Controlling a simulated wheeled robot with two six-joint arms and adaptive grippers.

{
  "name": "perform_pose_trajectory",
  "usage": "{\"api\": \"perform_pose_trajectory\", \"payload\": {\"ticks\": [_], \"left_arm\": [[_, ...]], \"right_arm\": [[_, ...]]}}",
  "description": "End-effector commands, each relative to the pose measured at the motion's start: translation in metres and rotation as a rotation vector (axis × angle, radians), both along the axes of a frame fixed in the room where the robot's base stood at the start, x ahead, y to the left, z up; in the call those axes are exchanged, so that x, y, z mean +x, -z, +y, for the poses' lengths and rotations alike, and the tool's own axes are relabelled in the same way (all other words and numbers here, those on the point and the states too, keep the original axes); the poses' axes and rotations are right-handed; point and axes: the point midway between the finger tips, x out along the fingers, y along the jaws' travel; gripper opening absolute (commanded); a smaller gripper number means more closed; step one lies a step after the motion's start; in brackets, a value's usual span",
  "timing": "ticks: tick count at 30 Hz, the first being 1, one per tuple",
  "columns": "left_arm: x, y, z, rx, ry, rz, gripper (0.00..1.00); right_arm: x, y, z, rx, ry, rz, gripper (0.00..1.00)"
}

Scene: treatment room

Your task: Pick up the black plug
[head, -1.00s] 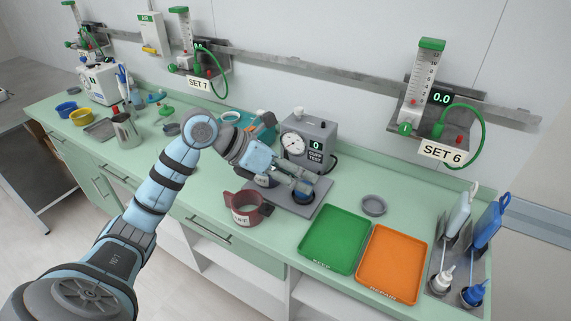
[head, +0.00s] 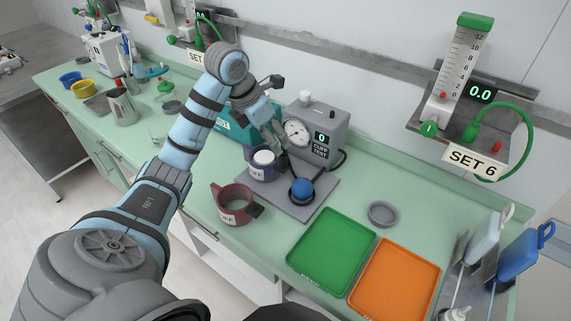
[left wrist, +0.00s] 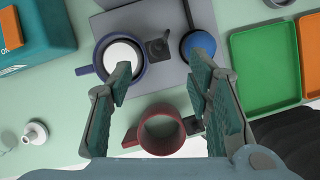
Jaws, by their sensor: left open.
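I cannot tell for certain which piece is the black plug. A small dark square piece (left wrist: 158,48) lies between the navy cuff (left wrist: 103,62) and the blue bulb (left wrist: 197,45) in the left wrist view. Another dark piece (left wrist: 194,126) is beside the maroon cuff (left wrist: 181,146). The navy cuff (head: 262,174) holds a white round thing and stands on the grey plate of the cuff tester. My left gripper (head: 278,145) is open and empty above that plate, partly hiding it. Its fingers also frame the left wrist view (left wrist: 160,78). My right gripper is not in view.
The cuff tester (head: 322,130) with its gauge stands behind the plate. The maroon cuff (head: 232,208) sits in front. A green tray (head: 330,250), an orange tray (head: 395,285) and a grey dish (head: 383,214) are to the right. A teal box (head: 228,128) is to the left.

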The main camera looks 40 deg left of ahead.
Motion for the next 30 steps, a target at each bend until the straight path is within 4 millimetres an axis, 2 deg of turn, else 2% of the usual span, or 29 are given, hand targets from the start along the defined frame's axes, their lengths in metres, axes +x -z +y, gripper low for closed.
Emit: {"api": "perform_pose_trajectory", "payload": {"ticks": [1, 4, 7, 14, 20, 21, 29, 30], "left_arm": [[0.005, 0.022, -0.002, -0.003, 0.001, 0.000, 0.46], [0.011, 0.035, -0.003, -0.002, 0.002, -0.001, 0.46], [0.016, 0.043, -0.004, -0.002, 0.001, 0.001, 0.46], [0.032, 0.078, -0.008, -0.002, 0.004, 0.000, 0.46], [0.033, 0.081, -0.008, 0.001, 0.003, -0.001, 0.46], [0.033, 0.081, -0.008, 0.000, 0.003, -0.001, 0.44], [0.033, 0.081, -0.008, 0.000, 0.003, -0.001, 0.03], [0.033, 0.081, -0.008, 0.000, 0.003, -0.001, 0.03]], "right_arm": [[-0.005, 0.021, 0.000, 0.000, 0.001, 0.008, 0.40], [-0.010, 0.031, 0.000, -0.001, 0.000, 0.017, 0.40], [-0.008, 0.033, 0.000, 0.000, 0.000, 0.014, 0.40], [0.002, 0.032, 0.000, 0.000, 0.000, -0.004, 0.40], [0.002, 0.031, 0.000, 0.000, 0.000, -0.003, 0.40], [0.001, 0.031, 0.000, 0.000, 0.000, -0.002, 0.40], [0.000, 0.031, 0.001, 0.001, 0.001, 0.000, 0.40], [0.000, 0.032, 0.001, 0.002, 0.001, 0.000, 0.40]]}}
